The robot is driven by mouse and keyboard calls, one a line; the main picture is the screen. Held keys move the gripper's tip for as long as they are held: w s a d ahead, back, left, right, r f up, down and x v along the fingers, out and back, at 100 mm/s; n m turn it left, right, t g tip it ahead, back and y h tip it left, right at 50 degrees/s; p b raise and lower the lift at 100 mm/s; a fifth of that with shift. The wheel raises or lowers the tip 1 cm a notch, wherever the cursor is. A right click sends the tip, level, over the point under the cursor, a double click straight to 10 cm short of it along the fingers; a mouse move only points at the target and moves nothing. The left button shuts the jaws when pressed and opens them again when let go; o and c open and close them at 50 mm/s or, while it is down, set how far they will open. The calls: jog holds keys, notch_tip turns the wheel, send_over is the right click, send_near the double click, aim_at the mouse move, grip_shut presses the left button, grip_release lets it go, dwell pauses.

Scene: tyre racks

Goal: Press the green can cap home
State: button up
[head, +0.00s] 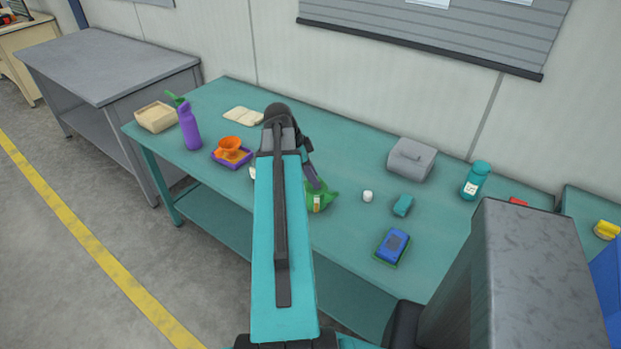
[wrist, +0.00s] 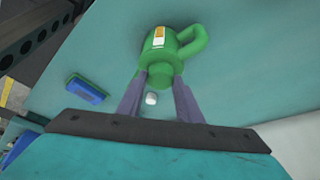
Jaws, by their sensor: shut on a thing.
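The green can (head: 319,197) stands on the teal table in the head view, just below my gripper (head: 314,181). In the wrist view the can (wrist: 160,46) shows a loop handle and an orange-and-white label. My gripper (wrist: 163,86) has its two purple-grey fingers on either side of the can's narrow green end, shut on it. I cannot tell whether that end is a separate cap or how it is seated. A small white round piece (head: 367,196) lies on the table right of the can.
A teal block (head: 403,205), a blue sponge-like block (head: 392,245) and a grey case (head: 411,160) are to the right, with a teal bottle (head: 475,180) beyond. A purple bottle (head: 189,125) and an orange funnel (head: 230,147) stand left. My arm hides the table's middle.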

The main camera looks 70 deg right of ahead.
jog(key=o, duration=1.6)
jog(key=shift+s, duration=0.1)
jog(key=shift+r, duration=0.2)
jog(key=shift+r+p, duration=2.05)
jog(key=shift+r, duration=1.3)
grip_shut()
jog(key=shift+f+b, duration=1.65)
jog(key=shift+f, duration=1.1)
